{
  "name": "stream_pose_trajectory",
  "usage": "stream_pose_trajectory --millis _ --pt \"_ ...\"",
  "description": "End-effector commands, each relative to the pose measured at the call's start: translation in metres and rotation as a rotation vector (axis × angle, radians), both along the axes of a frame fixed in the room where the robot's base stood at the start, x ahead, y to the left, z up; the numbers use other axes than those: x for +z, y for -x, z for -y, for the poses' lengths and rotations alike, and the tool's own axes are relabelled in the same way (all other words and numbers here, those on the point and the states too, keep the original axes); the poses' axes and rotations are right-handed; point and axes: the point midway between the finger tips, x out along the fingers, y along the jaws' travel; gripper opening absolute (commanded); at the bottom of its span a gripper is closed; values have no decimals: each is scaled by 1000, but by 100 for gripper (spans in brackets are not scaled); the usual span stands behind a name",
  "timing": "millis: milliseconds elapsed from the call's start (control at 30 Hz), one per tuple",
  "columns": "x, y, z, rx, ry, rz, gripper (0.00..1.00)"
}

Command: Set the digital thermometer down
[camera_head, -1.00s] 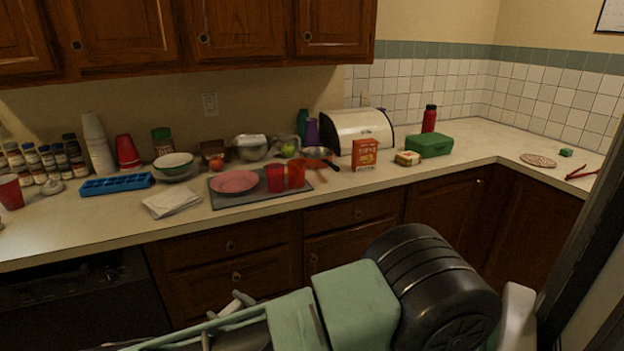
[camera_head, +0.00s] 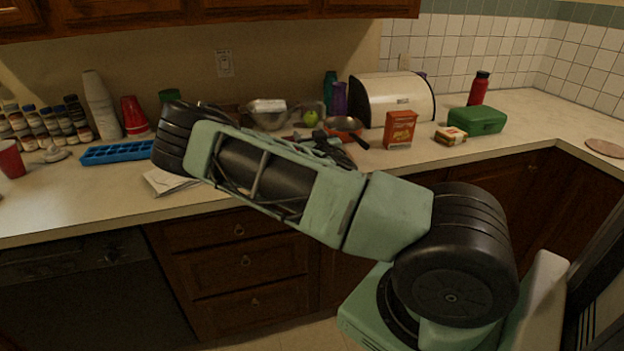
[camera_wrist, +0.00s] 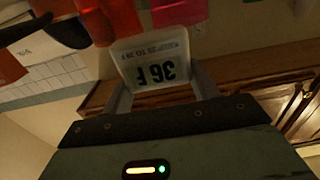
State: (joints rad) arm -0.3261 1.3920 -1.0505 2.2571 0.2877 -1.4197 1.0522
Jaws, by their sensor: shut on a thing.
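The digital thermometer (camera_wrist: 155,60) is a small white slab with a display reading "36 F", seen inverted in the wrist view. My gripper (camera_wrist: 157,70) is shut on it, with one finger at each side edge. In the head view my arm crosses in front of the counter and hides the thermometer. Red cups (camera_wrist: 110,18) and a pinkish-red thing (camera_wrist: 180,12) are just beyond the thermometer in the wrist view. I cannot tell whether the thermometer touches the counter.
On the counter (camera_head: 90,198) stand a blue ice tray (camera_head: 115,153), an orange-red box (camera_head: 399,130), a pan (camera_head: 343,124), a green box (camera_head: 477,121) and a cream bread box (camera_head: 392,98). The front strip at left is clear. My arm hides the middle.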

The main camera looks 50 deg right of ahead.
Motion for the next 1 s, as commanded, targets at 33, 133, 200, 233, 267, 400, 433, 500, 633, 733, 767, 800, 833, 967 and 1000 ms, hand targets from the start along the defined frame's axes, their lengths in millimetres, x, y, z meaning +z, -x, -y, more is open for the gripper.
stream_pose_trajectory --millis 33,133,200,233,267,400,433,500,633,733,767,800,833,967,1000 --pt "0 1 4 -6 1 -2 37" --pt "-11 1 6 -11 3 -7 37" --pt "-23 2 6 -10 2 -8 37" --pt "-28 2 6 -10 3 -7 37" --pt "-33 1 6 -9 2 -7 37" --pt "-50 1 6 -10 2 -4 37" --pt "-52 1 6 -10 2 -4 37" --pt "-58 1 6 -10 2 -5 37" --pt "-76 2 5 -9 2 -5 37" --pt "-89 1 5 -8 2 -5 37" --pt "-92 1 5 -9 2 -4 37" --pt "-94 1 5 -9 2 -2 37" --pt "-95 1 5 -10 3 -2 37" --pt "-96 1 5 -10 2 -1 37" --pt "-96 1 5 -10 2 -1 37"
